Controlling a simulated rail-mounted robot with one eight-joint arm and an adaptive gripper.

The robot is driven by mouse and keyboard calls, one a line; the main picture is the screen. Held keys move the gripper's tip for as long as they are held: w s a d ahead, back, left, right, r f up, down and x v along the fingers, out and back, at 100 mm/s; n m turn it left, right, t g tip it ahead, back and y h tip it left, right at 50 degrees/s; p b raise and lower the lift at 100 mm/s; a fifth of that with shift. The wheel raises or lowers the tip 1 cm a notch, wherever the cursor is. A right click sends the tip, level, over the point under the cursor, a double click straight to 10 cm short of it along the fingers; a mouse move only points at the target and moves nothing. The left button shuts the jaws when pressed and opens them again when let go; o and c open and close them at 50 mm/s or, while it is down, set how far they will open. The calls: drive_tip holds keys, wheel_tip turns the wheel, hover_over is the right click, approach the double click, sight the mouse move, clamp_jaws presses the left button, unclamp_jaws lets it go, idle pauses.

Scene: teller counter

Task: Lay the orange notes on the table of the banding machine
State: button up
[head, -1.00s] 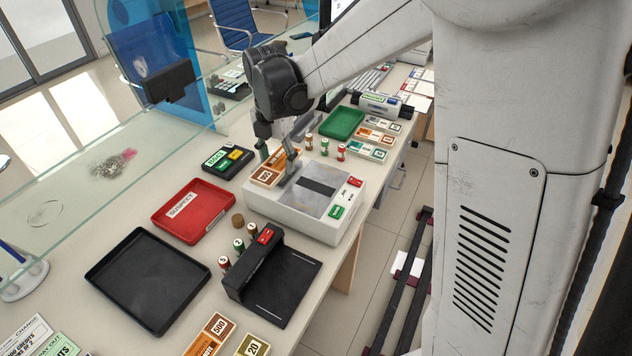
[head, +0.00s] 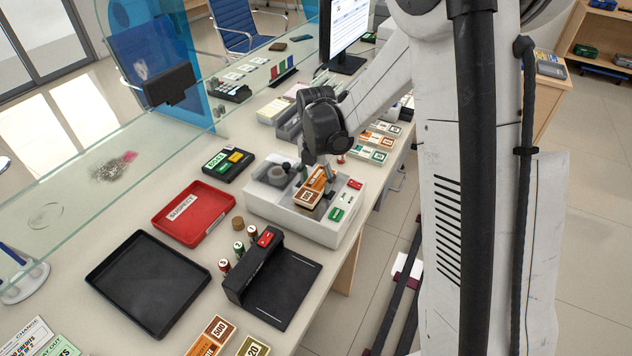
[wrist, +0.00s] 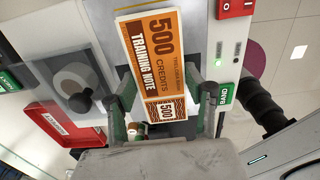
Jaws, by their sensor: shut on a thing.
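The orange bundle of 500-credit notes (head: 311,190) is held between the fingers of my gripper (head: 320,175), over the grey table plate of the white banding machine (head: 292,221). In the wrist view, the notes (wrist: 158,50) run lengthwise away from me, slightly tilted, with a finger on each side. My gripper (wrist: 167,97) is shut on them near their close end. The notes hide much of the plate (wrist: 195,50). I cannot tell whether their underside touches it.
An open bay with a paper roll (head: 277,175) lies at the machine's left, and a green BAND button (head: 336,214) at its right. A red tray (head: 193,212), a black tray (head: 148,283) and a black device (head: 270,280) stand nearby. More orange notes (head: 210,337) lie in front.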

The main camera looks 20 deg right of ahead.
drive_tip(key=shift+f, duration=0.15)
drive_tip(key=shift+f, duration=0.25)
drive_tip(key=o, duration=1.2)
drive_tip(key=shift+c, duration=0.2)
drive_tip(key=shift+r, duration=0.1)
drive_tip(key=shift+r, duration=0.1)
